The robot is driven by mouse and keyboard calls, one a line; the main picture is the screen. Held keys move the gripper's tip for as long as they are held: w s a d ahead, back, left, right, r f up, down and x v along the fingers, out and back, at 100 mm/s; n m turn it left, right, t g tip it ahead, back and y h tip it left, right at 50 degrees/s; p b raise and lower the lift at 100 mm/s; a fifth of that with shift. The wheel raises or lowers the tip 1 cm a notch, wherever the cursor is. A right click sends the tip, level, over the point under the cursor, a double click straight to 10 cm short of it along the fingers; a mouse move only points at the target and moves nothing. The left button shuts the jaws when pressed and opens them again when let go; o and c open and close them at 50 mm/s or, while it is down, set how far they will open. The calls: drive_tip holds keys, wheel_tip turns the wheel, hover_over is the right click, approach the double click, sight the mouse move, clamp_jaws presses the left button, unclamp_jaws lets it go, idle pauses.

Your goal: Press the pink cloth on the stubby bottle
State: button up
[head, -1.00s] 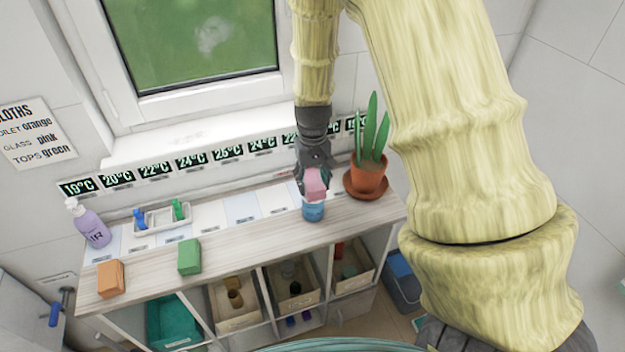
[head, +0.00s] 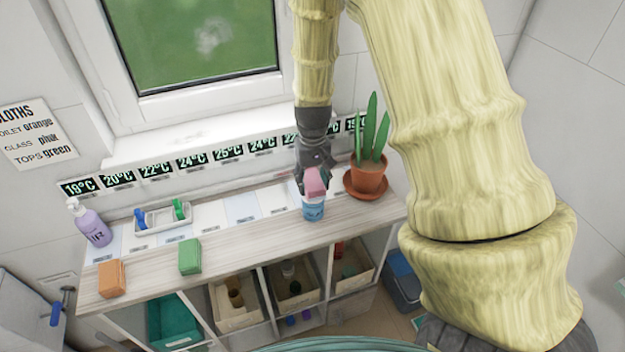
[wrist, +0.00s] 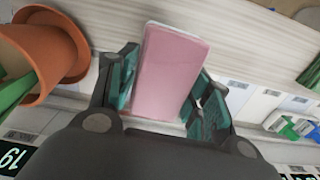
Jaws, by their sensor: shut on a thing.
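The pink cloth (wrist: 168,72) is a folded block held between the two teal-padded fingers of my gripper (wrist: 165,88). In the head view my gripper (head: 314,178) points down with the pink cloth (head: 315,186) at its tips. The stubby bottle (head: 313,209), blue with a white marking, stands upright on the shelf top directly below the cloth. The cloth appears at or on the bottle's top; I cannot tell if they touch. In the wrist view the bottle is hidden behind the cloth.
A potted plant (head: 367,178) stands close right of my gripper. A green cloth (head: 190,256), an orange cloth (head: 112,278), a purple pump bottle (head: 90,223) and a white tray (head: 163,219) are farther left on the shelf top (head: 245,245). The wall with temperature labels is behind.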

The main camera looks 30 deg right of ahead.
sight(312, 178)
drive_tip(key=shift+s, duration=0.1)
drive_tip(key=shift+r+p, duration=2.95)
drive_tip(key=shift+r, duration=0.55)
drive_tip(key=shift+a+f, duration=0.1)
